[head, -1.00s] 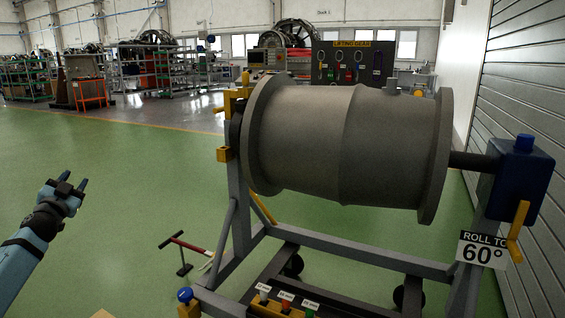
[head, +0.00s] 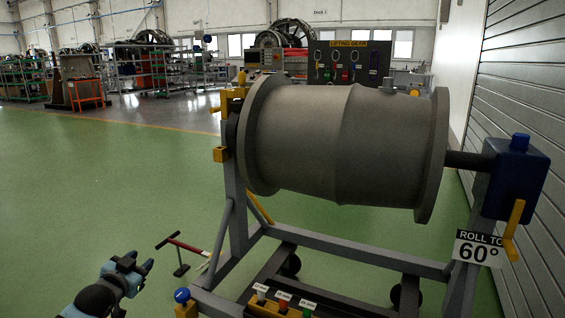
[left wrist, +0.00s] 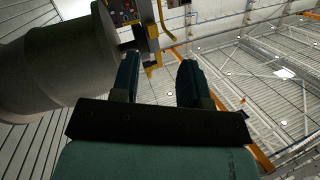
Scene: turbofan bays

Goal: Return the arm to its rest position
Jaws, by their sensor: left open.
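My left gripper (head: 140,265) is at the lower left of the head view, low over the green floor and left of the roll stand. Its two fingers are apart with nothing between them. In the left wrist view the fingers (left wrist: 158,80) stand apart and empty, with the ceiling behind them. My right gripper does not show in either view.
A large grey drum (head: 345,145) lies in a grey stand (head: 340,255) with a blue gearbox (head: 515,178) and a "ROLL TO 60°" sign (head: 478,247). Open green floor (head: 90,180) lies to the left.

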